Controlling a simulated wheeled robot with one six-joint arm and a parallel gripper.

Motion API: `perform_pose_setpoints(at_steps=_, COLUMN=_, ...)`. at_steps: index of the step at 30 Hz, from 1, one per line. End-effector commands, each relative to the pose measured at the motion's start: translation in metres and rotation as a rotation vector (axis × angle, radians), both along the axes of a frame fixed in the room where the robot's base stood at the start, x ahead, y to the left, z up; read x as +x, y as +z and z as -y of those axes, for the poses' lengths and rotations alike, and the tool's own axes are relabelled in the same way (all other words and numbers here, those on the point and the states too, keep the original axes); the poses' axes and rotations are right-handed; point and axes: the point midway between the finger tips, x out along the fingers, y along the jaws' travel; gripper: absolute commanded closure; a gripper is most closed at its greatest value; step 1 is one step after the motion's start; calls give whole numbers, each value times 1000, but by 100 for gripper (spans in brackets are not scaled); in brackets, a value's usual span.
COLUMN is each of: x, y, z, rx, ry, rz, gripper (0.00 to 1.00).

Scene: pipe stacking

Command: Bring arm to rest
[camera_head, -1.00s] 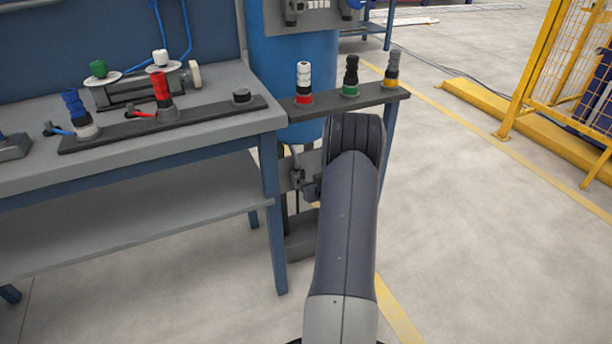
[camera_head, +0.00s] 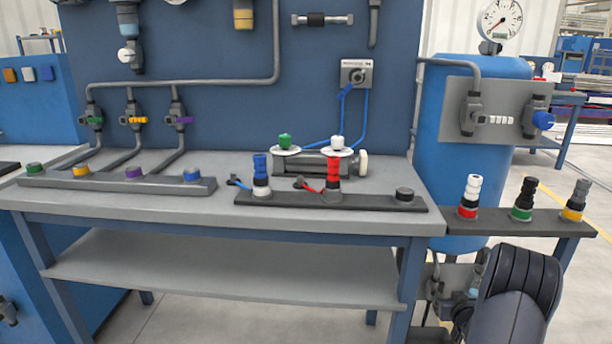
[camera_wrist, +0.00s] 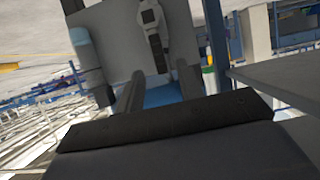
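In the head view my arm (camera_head: 515,290) shows at the lower right as a dark rounded link, in front of the blue tank's lower fittings. The gripper end is not seen there. In the wrist view my gripper (camera_wrist: 160,80) shows two dark fingers standing apart, with no object between them. Stacked pipe pieces stand on the narrow shelf at the right: a white-and-red stack (camera_head: 471,197), a black-and-green stack (camera_head: 524,200) and a grey-and-yellow stack (camera_head: 577,201). On the bench rail a blue stack (camera_head: 261,175) and a red stack (camera_head: 333,178) stand upright.
The grey workbench (camera_head: 130,208) fills the left and middle, with a lower shelf (camera_head: 220,270). The narrow dark shelf (camera_head: 495,222) lies just above my arm. A blue tank (camera_head: 480,90) with a gauge (camera_head: 500,20) stands behind. Floor at the far right is open.

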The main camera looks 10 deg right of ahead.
Motion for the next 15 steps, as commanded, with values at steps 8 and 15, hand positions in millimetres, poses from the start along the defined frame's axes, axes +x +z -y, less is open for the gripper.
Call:
perform_pose_setpoints(at_steps=8, x=42, y=-20, z=12, rx=-2, ry=2, rz=1, gripper=65)
perform_pose_setpoints(at_steps=15, x=60, y=-27, z=17, rx=0, ry=0, rz=1, gripper=65)
